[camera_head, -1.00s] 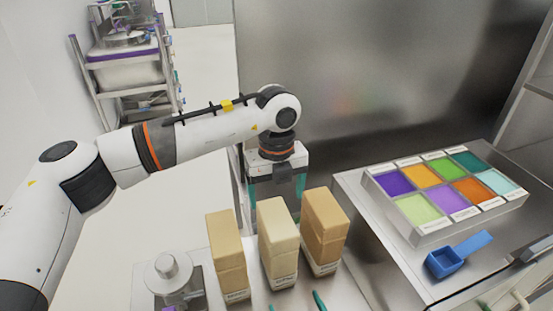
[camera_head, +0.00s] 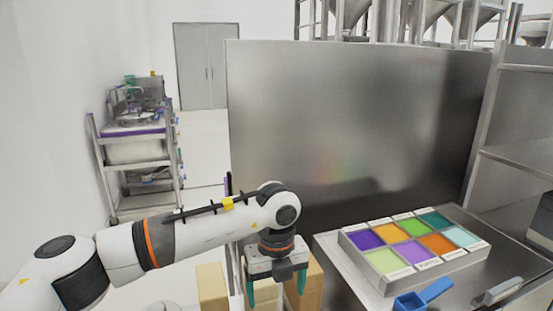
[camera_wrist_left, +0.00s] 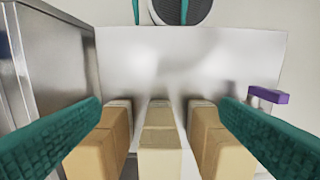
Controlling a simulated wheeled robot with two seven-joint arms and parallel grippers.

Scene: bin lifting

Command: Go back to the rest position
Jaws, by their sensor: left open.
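My left gripper (camera_head: 276,288) points down in front of the box row in the head view, its two teal fingers apart and nothing between them. In the left wrist view the open fingers (camera_wrist_left: 160,112) frame three tan boxes. These are a left box (camera_wrist_left: 92,155), a middle box (camera_wrist_left: 160,160) and a right box (camera_wrist_left: 228,158). Two teal pieces at the top edge of the wrist view look like my right gripper's fingers, cut off by the frame.
A tray of coloured compartments (camera_head: 352,253) and a blue scoop (camera_head: 424,296) lie on the steel bench at right. A large steel panel (camera_head: 350,130) stands behind. A loaded trolley (camera_head: 138,150) stands at back left. Open floor lies left of the panel.

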